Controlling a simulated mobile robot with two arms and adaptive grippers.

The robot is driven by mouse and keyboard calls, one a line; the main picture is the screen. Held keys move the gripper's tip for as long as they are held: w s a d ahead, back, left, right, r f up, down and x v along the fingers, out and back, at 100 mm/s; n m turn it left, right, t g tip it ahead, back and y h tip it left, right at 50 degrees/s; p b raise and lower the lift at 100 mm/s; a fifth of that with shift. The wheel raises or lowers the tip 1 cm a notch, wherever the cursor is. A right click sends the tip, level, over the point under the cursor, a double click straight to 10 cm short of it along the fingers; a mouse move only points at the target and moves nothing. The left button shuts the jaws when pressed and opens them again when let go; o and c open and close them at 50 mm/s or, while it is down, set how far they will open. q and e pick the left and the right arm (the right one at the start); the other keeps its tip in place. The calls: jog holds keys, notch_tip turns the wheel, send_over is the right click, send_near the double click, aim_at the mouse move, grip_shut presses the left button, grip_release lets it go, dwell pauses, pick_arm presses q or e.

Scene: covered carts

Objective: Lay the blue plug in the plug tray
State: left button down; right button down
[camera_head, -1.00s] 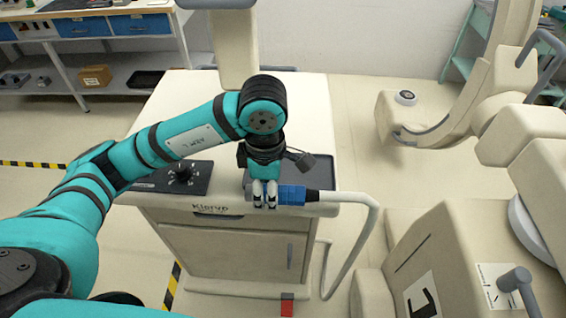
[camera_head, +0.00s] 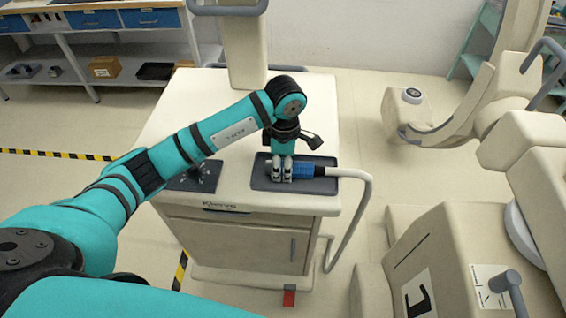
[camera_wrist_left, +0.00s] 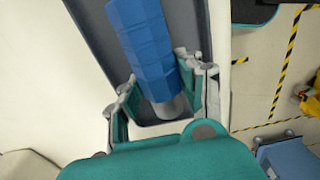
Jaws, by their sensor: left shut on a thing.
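The blue plug (camera_head: 303,170) lies level over the dark grey plug tray (camera_head: 322,188) on top of the cream cart. My right gripper is out of view.
A white hose (camera_head: 371,200) runs from the plug's right end over the cart's right edge and down. A dark panel with a knob (camera_head: 198,176) is left of the tray. The cart's column (camera_head: 243,50) rises behind. A cream machine (camera_head: 440,250) stands at the right.

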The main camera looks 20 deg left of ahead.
pick_arm(q)
jog(key=shift+f, duration=0.1)
jog(key=c, duration=1.3)
grip_release()
jog(key=shift+f, duration=0.15)
jog(key=o, duration=0.5)
jog(key=shift+c, duration=0.2)
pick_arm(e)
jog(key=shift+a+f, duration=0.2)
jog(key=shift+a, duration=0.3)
pick_arm(q)
jog(key=shift+r, duration=0.5)
notch_tip(320, 180, up, 7)
jog(key=b, duration=0.3)
jog(key=shift+w+d, duration=0.1)
jog(key=shift+r, duration=2.25)
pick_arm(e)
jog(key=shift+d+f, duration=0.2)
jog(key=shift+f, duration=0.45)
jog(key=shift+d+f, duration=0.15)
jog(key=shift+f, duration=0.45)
